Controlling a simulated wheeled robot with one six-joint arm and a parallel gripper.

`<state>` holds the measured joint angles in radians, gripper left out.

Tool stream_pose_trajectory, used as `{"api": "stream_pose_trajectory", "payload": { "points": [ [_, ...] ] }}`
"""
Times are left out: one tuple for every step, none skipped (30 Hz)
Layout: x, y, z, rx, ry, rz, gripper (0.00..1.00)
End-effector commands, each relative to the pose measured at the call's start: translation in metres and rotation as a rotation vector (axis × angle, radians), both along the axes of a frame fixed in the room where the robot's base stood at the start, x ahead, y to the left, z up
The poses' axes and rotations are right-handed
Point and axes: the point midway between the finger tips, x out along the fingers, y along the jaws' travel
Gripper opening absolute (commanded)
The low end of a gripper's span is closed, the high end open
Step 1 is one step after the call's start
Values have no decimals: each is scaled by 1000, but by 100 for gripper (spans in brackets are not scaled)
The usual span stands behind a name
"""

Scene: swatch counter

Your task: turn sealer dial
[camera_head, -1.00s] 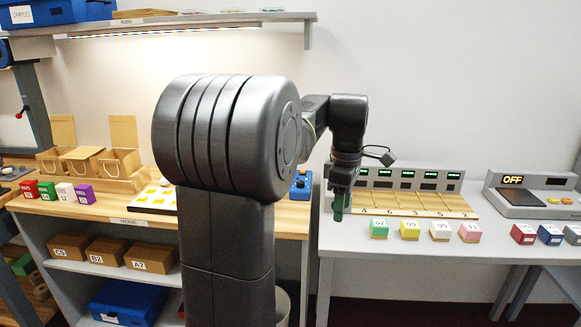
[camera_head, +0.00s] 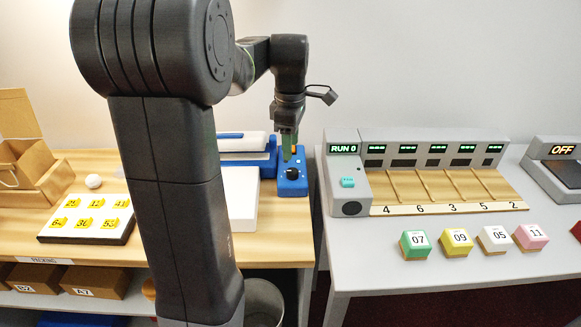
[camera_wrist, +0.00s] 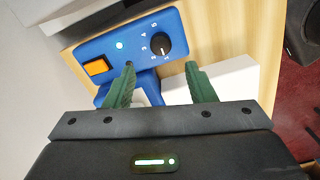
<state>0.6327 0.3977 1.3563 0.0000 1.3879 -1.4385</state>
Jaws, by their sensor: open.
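The sealer's blue control box (camera_head: 293,187) stands at the right end of the wooden counter. Its black dial (camera_head: 292,174) is on the top face.
The sealer's blue-and-white body (camera_head: 247,150) is left of the box. A white board with yellow numbered tags (camera_head: 88,219) lies further left. On the grey counter at right stand a RUN 0 unit (camera_head: 345,180) and several numbered blocks (camera_head: 415,244).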

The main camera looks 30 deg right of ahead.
Motion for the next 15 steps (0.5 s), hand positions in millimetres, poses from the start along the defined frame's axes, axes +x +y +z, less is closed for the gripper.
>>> {"api": "stream_pose_trajectory", "payload": {
  "points": [
    [-1,0,-14,2,4,0,50],
    [-1,0,-20,3,4,0,50],
    [-1,0,-28,2,4,0,50],
    [-1,0,-34,2,4,0,50],
    [-1,0,-39,2,2,0,50],
    [-1,0,-46,2,2,0,50],
    [-1,0,-50,1,1,0,50],
    [-1,0,-55,2,2,0,50],
    [0,0,-60,2,2,0,50],
    [0,0,-63,1,1,0,50],
    [0,0,-65,1,1,0,50],
    [0,0,-68,1,1,0,50],
    [0,0,-70,1,1,0,50],
    [0,0,-71,0,0,0,50],
    [0,0,-73,0,0,0,50]
  ]
}}
